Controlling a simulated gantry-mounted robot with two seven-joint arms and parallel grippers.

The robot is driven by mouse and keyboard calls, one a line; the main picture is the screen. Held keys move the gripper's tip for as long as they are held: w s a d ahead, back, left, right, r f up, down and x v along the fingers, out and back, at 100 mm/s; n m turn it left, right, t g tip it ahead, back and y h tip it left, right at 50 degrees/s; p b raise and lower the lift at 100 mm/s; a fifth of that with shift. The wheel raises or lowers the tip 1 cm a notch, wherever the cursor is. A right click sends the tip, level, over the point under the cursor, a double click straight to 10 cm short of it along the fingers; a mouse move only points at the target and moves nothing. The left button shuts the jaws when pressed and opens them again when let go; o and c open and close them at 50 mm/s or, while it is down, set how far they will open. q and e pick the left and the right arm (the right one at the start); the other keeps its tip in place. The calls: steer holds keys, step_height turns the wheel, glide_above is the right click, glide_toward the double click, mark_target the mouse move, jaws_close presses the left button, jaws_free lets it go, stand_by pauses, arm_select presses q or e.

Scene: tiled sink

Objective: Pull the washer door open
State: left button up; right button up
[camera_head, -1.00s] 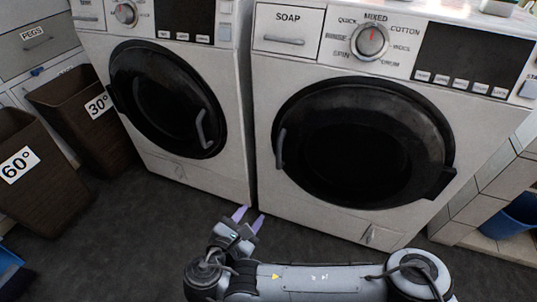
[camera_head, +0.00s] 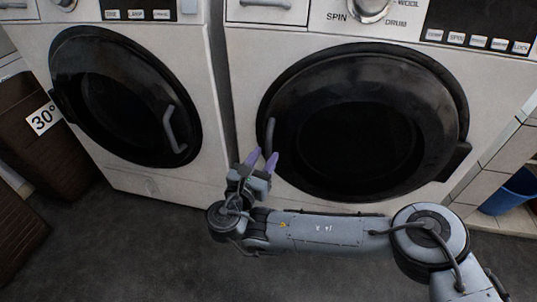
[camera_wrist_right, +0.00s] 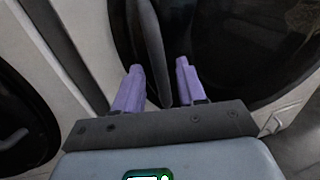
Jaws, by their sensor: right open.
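The washer door (camera_head: 359,125) is a round black door on the right-hand white machine, and it looks shut. Its grey bar handle (camera_head: 270,137) stands upright at the door's left edge. My right gripper (camera_head: 262,158) is open just below and beside the handle in the head view. In the right wrist view, the handle (camera_wrist_right: 149,45) comes down between the two purple fingertips of the right gripper (camera_wrist_right: 158,82). I cannot tell whether the fingers touch it. My left gripper is in neither view.
A second white machine with a round black door (camera_head: 125,97) stands at the left. A brown basket (camera_head: 42,135) marked 30° is at the far left. A blue bin (camera_head: 513,193) sits in a tiled shelf at the right. Dark floor is clear in front.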

mark_target(267, 153)
steer(key=shift+b+x, duration=0.5)
steer(key=shift+x, duration=1.25)
jaws_close()
